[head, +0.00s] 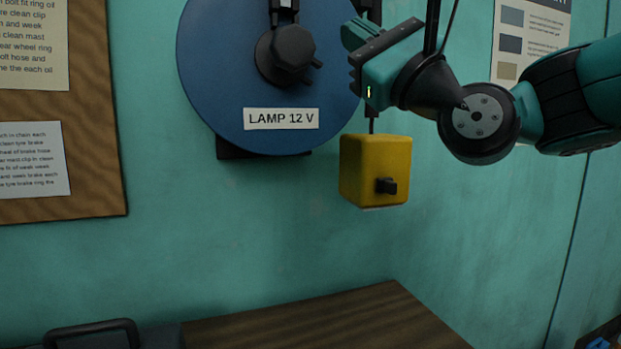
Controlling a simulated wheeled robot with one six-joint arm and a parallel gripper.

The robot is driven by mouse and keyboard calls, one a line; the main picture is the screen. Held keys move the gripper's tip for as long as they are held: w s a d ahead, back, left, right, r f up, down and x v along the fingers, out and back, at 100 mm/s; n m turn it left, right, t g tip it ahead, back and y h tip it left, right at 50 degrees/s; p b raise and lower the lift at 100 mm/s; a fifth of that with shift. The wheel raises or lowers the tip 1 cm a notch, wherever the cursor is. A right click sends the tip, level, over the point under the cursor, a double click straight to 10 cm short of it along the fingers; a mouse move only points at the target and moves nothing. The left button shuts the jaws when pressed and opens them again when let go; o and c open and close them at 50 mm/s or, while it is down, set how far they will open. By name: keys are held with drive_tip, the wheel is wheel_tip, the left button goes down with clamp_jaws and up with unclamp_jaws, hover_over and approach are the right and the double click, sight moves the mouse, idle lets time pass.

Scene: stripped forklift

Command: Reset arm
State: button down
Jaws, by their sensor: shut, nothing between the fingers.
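My gripper (362,46) is at the upper right, teal and black, with its fingers toward the left. It is shut and holds nothing. It overlaps the right edge of a blue disc in the picture; I cannot tell whether it touches the disc. My arm reaches in from the right edge of the view. A yellow box with a black switch (374,170) hangs below the gripper on a dark cable, clear of the wall's lower part.
The blue disc (222,85) on the teal wall has a dark knob and a "LAMP 12 V" label. A brown board (95,150) with papers is at left, a chart (530,45) behind my arm. Below is a wooden top (340,318) with a dark handled case (90,335). The wall's lower middle is clear.

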drive_tip(key=s+f+n+g+h, duration=0.3)
drive_tip(key=f+n+g, duration=0.4)
drive_tip(key=f, duration=0.4)
drive_tip(key=s+f+n+g+h, duration=0.4)
drive_tip(key=f+n, duration=0.5)
drive_tip(key=f, duration=0.3)
drive_tip(key=s+d+f+n+g+h, duration=0.2)
drive_tip(key=s+d+f+n+g, duration=0.1)
drive_tip(key=s+f+n+g, duration=0.1)
drive_tip(key=s+d+f+n+g+h, duration=0.3)
drive_tip(key=s+f+n, duration=0.3)
drive_tip(key=s+f, duration=0.2)
drive_tip(key=shift+s+d+f+n+g+h, duration=0.15)
drive_tip(key=shift+s+d+n+g+h, duration=0.2)
drive_tip(key=shift+s+d, duration=0.45)
drive_tip(key=shift+a, duration=0.2)
